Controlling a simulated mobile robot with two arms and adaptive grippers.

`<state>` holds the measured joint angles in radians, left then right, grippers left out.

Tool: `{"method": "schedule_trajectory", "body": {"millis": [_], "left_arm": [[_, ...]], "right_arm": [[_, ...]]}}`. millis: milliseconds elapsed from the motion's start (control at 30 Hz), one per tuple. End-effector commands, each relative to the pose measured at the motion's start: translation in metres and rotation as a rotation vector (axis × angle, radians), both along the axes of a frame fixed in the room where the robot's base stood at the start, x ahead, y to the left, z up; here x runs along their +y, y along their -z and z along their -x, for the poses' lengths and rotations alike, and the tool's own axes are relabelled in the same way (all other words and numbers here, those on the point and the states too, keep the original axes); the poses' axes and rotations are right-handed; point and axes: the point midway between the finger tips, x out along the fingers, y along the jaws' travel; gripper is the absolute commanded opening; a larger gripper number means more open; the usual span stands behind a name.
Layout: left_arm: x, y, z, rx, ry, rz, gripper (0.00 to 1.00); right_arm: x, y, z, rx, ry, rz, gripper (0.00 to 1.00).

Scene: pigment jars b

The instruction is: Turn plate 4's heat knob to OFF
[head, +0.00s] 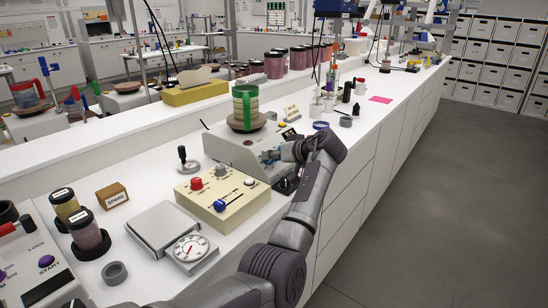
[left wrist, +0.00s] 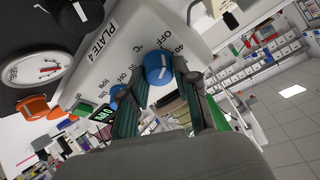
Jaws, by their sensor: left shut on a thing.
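Plate 4 is the pale grey hot plate (head: 228,148) in the middle of the counter, and its lettered front fills the top of the left wrist view (left wrist: 118,48). Its large blue knob (left wrist: 158,67) has a white line on its face, with OFF and other marks printed around it. A second blue knob (left wrist: 118,93) sits beside it, also near an OFF mark. My left gripper (head: 274,154) is at the plate's front, its fingers (left wrist: 166,92) closed about the large blue knob. The fingers hide part of the knob. The exact dial setting is hard to read. My right gripper is out of view.
A green-handled jar (head: 244,106) stands on plate 4. A cream control box (head: 222,207) with red, white and blue knobs lies in front of it. A dial scale (head: 188,249) and dark-lidded jars (head: 88,236) are nearer. Clear floor lies right.

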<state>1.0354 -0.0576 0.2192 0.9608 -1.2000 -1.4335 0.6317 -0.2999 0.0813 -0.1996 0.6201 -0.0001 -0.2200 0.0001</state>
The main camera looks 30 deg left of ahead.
Motion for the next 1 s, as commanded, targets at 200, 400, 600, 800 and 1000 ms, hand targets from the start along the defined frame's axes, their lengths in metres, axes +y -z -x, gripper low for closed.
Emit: {"method": "schedule_trajectory", "body": {"millis": [200,400,600,800,1000], "left_arm": [[-0.001,0.002,0.001,0.005,0.0,0.004,0.56],[0.0,0.001,0.0,0.003,0.0,0.002,0.56],[-0.009,-0.003,0.002,0.001,0.002,0.001,0.56],[-0.042,-0.021,0.009,0.0,0.003,0.002,0.56],[-0.078,-0.04,0.019,0.0,0.003,0.003,0.56]], "right_arm": [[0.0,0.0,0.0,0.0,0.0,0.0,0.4],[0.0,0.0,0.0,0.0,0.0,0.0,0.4],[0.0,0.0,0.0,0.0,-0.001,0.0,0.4],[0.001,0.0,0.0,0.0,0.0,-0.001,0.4],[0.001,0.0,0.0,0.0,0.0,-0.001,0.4]]}}
